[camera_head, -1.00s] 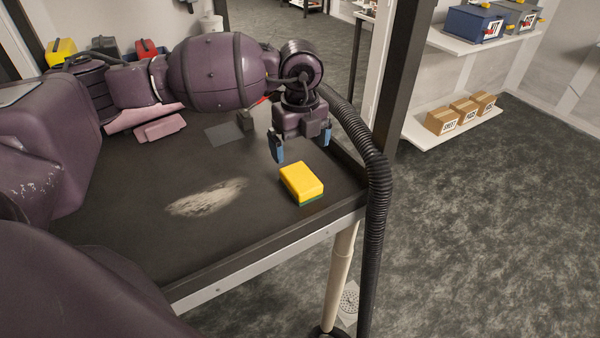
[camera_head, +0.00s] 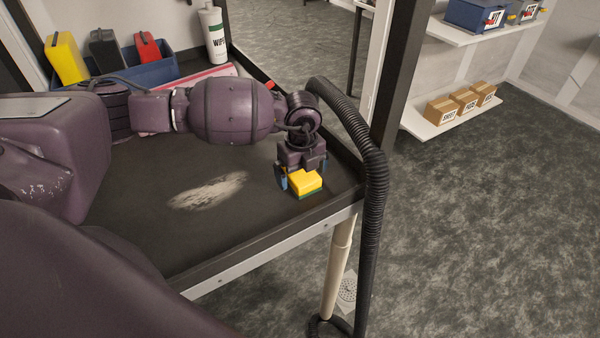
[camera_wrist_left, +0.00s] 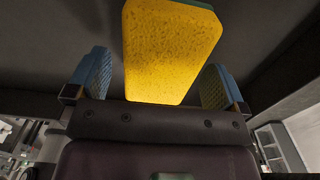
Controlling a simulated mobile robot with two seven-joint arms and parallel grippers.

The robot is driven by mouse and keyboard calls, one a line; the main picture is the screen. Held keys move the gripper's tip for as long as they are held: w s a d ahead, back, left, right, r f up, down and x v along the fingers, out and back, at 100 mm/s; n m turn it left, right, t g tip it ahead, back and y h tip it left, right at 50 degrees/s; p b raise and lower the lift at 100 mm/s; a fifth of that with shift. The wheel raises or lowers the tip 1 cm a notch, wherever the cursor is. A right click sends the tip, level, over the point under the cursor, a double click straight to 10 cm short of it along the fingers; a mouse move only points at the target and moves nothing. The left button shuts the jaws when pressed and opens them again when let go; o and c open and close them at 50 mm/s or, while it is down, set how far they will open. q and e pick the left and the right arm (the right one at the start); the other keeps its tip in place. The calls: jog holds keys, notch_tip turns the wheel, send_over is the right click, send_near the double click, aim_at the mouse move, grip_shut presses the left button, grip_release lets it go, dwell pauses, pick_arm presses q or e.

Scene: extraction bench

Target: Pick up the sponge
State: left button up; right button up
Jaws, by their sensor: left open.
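The yellow sponge (camera_head: 306,181) with a green underside lies on the dark bench near its right front corner. My left gripper (camera_head: 302,180) is lowered over it, with its blue fingers on either side. In the left wrist view the sponge (camera_wrist_left: 170,50) sits between the two open fingers (camera_wrist_left: 155,85), with a visible gap on both sides. Part of the sponge's back is hidden by the gripper in the head view. My right gripper does not show.
A pale powdery patch (camera_head: 207,191) marks the bench to the left. A black ribbed hose (camera_head: 376,200) runs by the right corner. A white wipes bottle (camera_head: 213,36) and a blue bin (camera_head: 150,75) stand at the back. The bench has a raised rim (camera_head: 250,236).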

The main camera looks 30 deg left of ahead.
aim_at(302, 172)
pick_arm(q)
jog(key=shift+f, duration=0.1)
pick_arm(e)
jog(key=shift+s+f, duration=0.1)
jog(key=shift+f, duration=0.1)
pick_arm(q)
jog(key=c, duration=1)
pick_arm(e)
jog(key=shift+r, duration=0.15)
pick_arm(q)
jog(key=shift+r, duration=0.2)
notch_tip(302, 172, up, 20)
jog(key=b, duration=0.2)
jog(key=shift+f+b, duration=0.15)
jog(key=shift+b, duration=0.25)
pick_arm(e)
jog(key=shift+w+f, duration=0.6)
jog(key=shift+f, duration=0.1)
